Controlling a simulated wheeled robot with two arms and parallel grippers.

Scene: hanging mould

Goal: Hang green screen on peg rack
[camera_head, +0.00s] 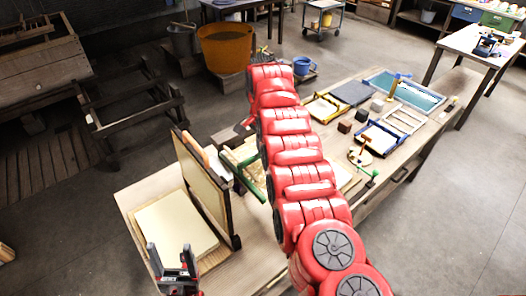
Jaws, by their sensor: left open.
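A green-edged frame with a pale face, which looks like the green screen (250,182), stands on the wooden bench left of centre. My red right arm crosses in front of it and hides part of it. My left gripper (171,255) is open and empty at the bottom left, over the near end of the bench and apart from the green frame. My right gripper cannot be made out; only its arm's links show. I cannot identify the peg rack with certainty.
A mould with a raised wood-framed panel (204,185) stands between my left gripper and the green frame. The bench's far part holds a blue-framed screen (376,138), a large teal tray (408,92) and small blocks. An orange tub (225,48) stands behind; floor at right is clear.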

